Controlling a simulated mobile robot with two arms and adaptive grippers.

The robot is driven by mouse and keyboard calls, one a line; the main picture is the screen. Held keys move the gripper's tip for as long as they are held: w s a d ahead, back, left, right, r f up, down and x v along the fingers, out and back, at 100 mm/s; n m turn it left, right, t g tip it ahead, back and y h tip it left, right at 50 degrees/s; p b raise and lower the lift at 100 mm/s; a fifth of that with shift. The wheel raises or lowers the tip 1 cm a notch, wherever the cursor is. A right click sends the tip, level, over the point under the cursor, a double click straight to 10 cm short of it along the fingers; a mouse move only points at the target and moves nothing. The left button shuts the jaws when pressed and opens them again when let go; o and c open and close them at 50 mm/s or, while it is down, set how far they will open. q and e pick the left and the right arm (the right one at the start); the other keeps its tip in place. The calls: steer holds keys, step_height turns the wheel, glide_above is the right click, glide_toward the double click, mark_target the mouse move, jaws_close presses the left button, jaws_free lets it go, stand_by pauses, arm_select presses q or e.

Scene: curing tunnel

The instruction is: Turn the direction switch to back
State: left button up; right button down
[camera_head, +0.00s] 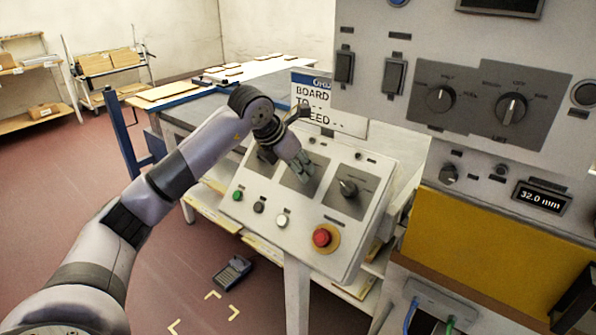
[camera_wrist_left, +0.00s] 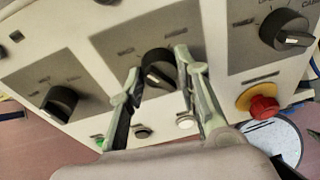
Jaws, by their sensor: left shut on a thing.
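A sloped grey control box (camera_head: 232,208) carries three black rotary switches in a row. The labels are too small to read, so I cannot tell by text which is the direction switch. My left gripper (camera_head: 303,172) reaches down onto the middle switch and hides it in the head view. In the left wrist view, the gripper's two fingers (camera_wrist_left: 158,70) are either side of the middle switch (camera_wrist_left: 156,60), shut on it. The left switch (camera_wrist_left: 60,102) and the right switch (camera_wrist_left: 286,30) stand free. My right gripper is not in view.
A red emergency button (camera_head: 322,237) and several small buttons (camera_head: 282,221) sit below the switches. A tall grey panel (camera_head: 440,60) with more knobs and a 32.0 mm display (camera_head: 541,199) rises at right. A table (camera_head: 215,85) stands behind.

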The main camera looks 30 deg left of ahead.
arm_select(q)
steer(key=shift+f+n+h+b, duration=0.1)
steer(key=shift+n+h+b, duration=0.3)
steer(key=shift+n, duration=1.1)
steer(key=o, duration=1.2)
steer(key=shift+c, duration=0.2)
steer(key=v, duration=1.2)
steer(key=shift+s, duration=0.1)
